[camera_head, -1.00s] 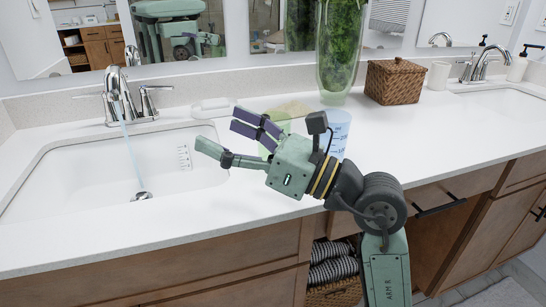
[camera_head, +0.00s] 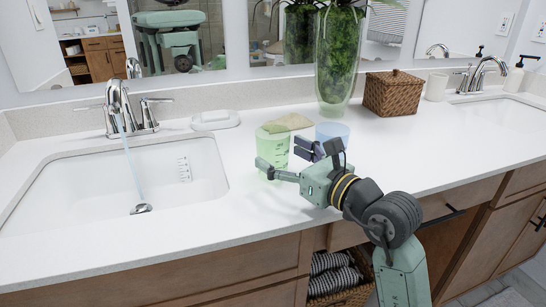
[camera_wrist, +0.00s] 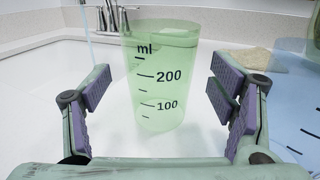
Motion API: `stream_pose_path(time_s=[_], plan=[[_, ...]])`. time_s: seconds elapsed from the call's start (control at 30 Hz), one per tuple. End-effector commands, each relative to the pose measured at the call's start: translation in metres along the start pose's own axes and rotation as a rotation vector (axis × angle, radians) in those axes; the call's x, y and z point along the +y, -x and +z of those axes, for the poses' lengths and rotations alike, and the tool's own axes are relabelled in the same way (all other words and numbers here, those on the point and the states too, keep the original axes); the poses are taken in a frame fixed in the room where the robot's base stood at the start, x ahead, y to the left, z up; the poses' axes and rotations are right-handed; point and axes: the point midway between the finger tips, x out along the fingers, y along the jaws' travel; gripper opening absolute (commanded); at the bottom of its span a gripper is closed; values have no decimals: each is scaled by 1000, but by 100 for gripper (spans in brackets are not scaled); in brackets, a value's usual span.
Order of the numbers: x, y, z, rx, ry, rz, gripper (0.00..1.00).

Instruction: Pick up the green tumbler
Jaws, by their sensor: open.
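The green tumbler (camera_head: 274,142), translucent with ml markings, stands upright on the white counter just right of the left sink. In the wrist view the tumbler (camera_wrist: 160,85) is centred between my fingers, with a gap on each side. My gripper (camera_head: 284,158) is open and empty, low over the counter, reaching toward the tumbler from the right front. Its purple-padded fingers also show in the wrist view (camera_wrist: 166,88). One finger covers part of the tumbler's lower side in the head view.
A translucent blue tumbler (camera_head: 334,130) stands close right of the green one, behind my gripper. A tan cloth (camera_head: 291,121) and soap dish (camera_head: 214,120) lie behind. A tall green vase (camera_head: 338,60) and wicker box (camera_head: 392,93) stand farther back. Water runs into the left sink (camera_head: 80,185).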

Motion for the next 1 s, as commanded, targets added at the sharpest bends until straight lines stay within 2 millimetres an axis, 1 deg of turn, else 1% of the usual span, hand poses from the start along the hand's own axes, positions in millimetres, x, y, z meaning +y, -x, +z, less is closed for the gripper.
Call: stream_pose_path(time_s=[0.03, 0.1, 0.2, 0.3, 0.5, 1.0], plan=[[1, -9, 3, 1, -3, 4, 77], [1, -19, 2, 1, -1, 4, 77], [0, -29, 1, 0, -1, 2, 77], [0, -33, 0, -1, 0, 1, 77], [0, -33, -1, -1, 0, 0, 77], [0, -33, -1, -1, 0, 1, 43]])
